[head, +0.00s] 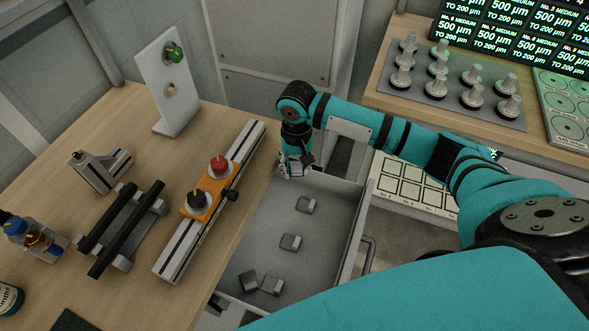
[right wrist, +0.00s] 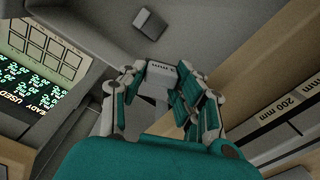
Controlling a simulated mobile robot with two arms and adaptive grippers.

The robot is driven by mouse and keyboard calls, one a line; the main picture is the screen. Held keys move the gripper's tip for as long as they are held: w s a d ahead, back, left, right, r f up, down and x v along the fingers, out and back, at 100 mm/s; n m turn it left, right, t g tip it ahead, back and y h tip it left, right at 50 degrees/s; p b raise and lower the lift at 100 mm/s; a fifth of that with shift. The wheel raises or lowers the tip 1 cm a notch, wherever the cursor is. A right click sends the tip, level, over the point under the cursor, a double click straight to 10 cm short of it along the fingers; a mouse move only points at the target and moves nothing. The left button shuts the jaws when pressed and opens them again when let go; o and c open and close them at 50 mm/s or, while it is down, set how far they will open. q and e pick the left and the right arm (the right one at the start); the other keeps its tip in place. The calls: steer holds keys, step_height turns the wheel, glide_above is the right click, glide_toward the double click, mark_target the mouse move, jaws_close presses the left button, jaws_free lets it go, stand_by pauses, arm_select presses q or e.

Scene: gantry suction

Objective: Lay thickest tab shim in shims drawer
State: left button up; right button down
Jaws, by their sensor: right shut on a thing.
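My right gripper (head: 294,170) hangs over the far end of the open grey drawer (head: 326,235). In the right wrist view its fingers (right wrist: 163,88) are shut on a small grey tab shim (right wrist: 162,71) with dark marks on its pale edge; the fingers hide part of it. My left gripper is not in view.
Right of the drawer lies a pale gridded panel (head: 412,184). Behind it, a shelf holds a grey plate of several knobbed pieces (head: 455,85).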

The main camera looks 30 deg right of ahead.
mark_target(295, 171)
steer(key=shift+w, duration=0.3)
steer(key=f, duration=0.2)
steer(key=shift+w+d+f+p, duration=0.15)
steer(key=shift+w+f+p, duration=0.15)
steer(key=shift+f, duration=0.5)
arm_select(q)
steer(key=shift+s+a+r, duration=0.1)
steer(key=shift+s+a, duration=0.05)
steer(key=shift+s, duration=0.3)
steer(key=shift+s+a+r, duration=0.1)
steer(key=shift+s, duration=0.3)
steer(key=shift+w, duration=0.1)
arm_select(e)
steer(key=shift+f, duration=0.3)
steer(key=c, duration=1.2)
jaws_free()
steer(key=shift+c, duration=0.2)
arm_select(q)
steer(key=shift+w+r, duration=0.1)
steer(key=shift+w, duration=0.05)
